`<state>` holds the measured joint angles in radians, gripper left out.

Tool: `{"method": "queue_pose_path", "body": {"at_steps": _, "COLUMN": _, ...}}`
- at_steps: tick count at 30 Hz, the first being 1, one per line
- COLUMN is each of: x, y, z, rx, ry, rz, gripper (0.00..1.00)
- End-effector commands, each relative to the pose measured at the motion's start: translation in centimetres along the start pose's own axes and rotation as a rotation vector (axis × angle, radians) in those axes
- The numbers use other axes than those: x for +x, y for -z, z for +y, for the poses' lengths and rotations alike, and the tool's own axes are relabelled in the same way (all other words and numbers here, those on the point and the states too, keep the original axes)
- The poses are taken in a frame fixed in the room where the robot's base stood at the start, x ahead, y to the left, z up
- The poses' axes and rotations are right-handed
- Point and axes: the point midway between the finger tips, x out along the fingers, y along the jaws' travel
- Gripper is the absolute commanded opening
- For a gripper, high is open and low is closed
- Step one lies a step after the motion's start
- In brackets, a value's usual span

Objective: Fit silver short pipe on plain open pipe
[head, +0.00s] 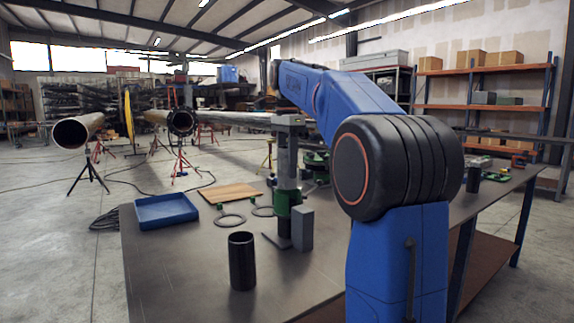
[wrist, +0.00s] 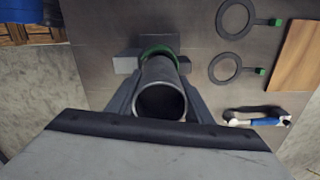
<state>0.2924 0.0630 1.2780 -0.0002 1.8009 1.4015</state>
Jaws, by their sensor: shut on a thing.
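The silver short pipe (head: 287,165) stands upright at the bench's middle, with a green collar (head: 282,202) around its lower part. In the wrist view the pipe (wrist: 158,74) shows its round open end toward the camera, with the green collar beyond it. My gripper (wrist: 160,97) is shut on the pipe, one finger along each side. I cannot tell whether the pipe still rests on its support. The plain open pipe (head: 72,132) is at the far left on a stand, its dark round mouth facing this way. A second long pipe (head: 182,122) has a dark ring at its end.
A black short pipe (head: 242,261) stands at the bench's front. A grey block (head: 303,229) is close beside the collar. A blue tray (head: 165,210), a wooden board (head: 232,193) and rings (head: 230,221) lie left of it. Floor is open between bench and tripods (head: 87,172); cables cross it.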

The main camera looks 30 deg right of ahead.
Motion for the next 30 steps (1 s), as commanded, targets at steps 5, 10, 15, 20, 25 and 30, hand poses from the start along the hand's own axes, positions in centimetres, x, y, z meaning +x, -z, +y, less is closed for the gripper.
{"method": "queue_pose_path", "body": {"at_steps": 5, "x": 0.8, "y": 0.0, "z": 0.0, "rx": 0.0, "ry": 0.001, "rz": 0.0, "gripper": 0.13}}
{"method": "queue_pose_path", "body": {"at_steps": 10, "x": 1.6, "y": 0.0, "z": 0.1, "rx": 0.0, "ry": 0.001, "rz": 0.0, "gripper": 0.13}}
{"method": "queue_pose_path", "body": {"at_steps": 15, "x": 2.4, "y": 0.0, "z": 0.0, "rx": 0.0, "ry": 0.001, "rz": 0.0, "gripper": 0.13}}
{"method": "queue_pose_path", "body": {"at_steps": 20, "x": 3.0, "y": 0.0, "z": 0.0, "rx": 0.0, "ry": 0.001, "rz": 0.0, "gripper": 0.13}}
{"method": "queue_pose_path", "body": {"at_steps": 25, "x": 3.1, "y": 0.0, "z": 0.0, "rx": 0.0, "ry": 0.002, "rz": 0.0, "gripper": 0.13}}
{"method": "queue_pose_path", "body": {"at_steps": 30, "x": 3.0, "y": 0.0, "z": 0.0, "rx": 0.0, "ry": 0.001, "rz": 0.0, "gripper": 0.13}}
